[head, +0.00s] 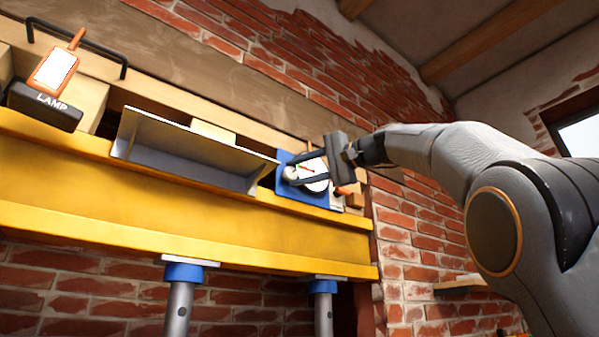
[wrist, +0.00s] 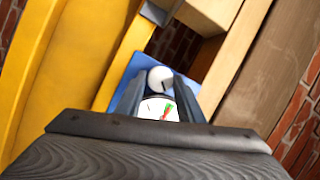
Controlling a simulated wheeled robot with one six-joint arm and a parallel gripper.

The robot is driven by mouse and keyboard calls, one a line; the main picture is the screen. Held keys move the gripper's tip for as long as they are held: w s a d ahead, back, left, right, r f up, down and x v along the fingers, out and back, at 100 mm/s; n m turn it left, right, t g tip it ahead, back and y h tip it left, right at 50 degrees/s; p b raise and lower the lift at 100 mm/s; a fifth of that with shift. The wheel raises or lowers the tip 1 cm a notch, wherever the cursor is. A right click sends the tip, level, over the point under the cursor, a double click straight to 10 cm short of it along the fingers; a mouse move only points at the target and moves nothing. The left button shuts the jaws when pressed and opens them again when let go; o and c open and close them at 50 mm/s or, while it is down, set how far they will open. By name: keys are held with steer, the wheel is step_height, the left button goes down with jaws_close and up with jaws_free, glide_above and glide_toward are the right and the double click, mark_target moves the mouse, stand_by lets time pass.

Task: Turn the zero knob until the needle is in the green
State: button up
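The gauge is a blue box (head: 318,198) with a white dial (head: 317,180) at the right end of the yellow beam. The dial also shows in the wrist view (wrist: 154,110), with green and red marks; I cannot tell whether the needle is in the green. The pale round zero knob (wrist: 159,78) has a dark line on its face. It also shows in the head view (head: 291,173). My gripper (head: 290,174) has one finger on each side of the knob, close to it. I cannot tell whether they touch it. The fingers pass across part of the dial.
A yellow beam (head: 190,200) runs along the brick wall on posts with blue collars (head: 184,272). A grey metal angle (head: 190,150) stands left of the gauge. A lamp switch with an orange-edged tag (head: 53,72) is at far left. Wooden blocks (wrist: 210,12) lie near the gauge.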

steer(key=shift+o, duration=1.4)
steer(key=b+v, duration=0.3)
steer(key=v, duration=0.4)
steer(key=shift+s+d, duration=0.3)
